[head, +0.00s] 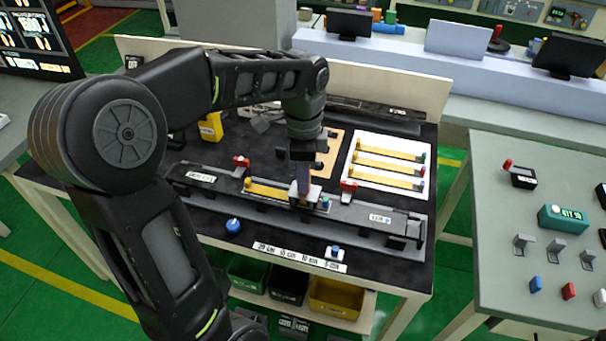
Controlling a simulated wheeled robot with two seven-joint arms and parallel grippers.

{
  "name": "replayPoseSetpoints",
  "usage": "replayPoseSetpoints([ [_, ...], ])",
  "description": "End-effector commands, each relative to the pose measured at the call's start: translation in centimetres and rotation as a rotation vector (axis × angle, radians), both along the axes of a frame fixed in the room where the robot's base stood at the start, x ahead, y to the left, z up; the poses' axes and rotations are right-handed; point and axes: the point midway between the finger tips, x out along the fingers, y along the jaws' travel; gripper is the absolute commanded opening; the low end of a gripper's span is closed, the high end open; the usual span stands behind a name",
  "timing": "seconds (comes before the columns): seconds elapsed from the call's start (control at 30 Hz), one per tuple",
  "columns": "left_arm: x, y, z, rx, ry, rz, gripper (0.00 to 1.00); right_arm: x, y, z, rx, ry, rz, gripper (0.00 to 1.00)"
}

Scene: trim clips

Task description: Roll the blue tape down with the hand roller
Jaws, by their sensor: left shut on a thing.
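My left gripper (303,180) reaches down over the work table from the upper left. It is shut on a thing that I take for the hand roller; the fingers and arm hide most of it. Its low end is over the right part of a yellow strip (268,191) that lies on a pale plate in the long dark fixture (345,214). A small blue piece (325,202), perhaps the end of the blue tape, shows just right of the gripper. Whether the roller touches the strip I cannot tell. My right gripper is not in view.
Red clamps (348,185) and (241,161) stand along the fixture. A white board (390,164) with 3 yellow strips lies behind it at right. A round blue knob (233,226) and a label strip (300,257) are near the front edge. Bins (337,297) sit below.

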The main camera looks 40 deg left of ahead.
Motion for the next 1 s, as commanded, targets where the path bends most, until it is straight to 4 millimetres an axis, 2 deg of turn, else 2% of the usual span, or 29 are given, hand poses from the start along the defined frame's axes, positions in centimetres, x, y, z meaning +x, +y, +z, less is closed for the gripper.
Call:
replayPoseSetpoints([
  [0.03, -0.2, 0.0, -0.4, -0.002, 0.01, 0.001, 0.0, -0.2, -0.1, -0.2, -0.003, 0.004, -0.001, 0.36],
  [0.7, 0.0, 0.0, 6.0, 0.0, 0.0, 0.0, 0.0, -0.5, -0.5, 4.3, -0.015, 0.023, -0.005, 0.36],
  [1.0, 0.0, 0.0, 8.0, 0.0, 0.0, 0.0, 0.0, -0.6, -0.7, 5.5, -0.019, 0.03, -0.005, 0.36],
])
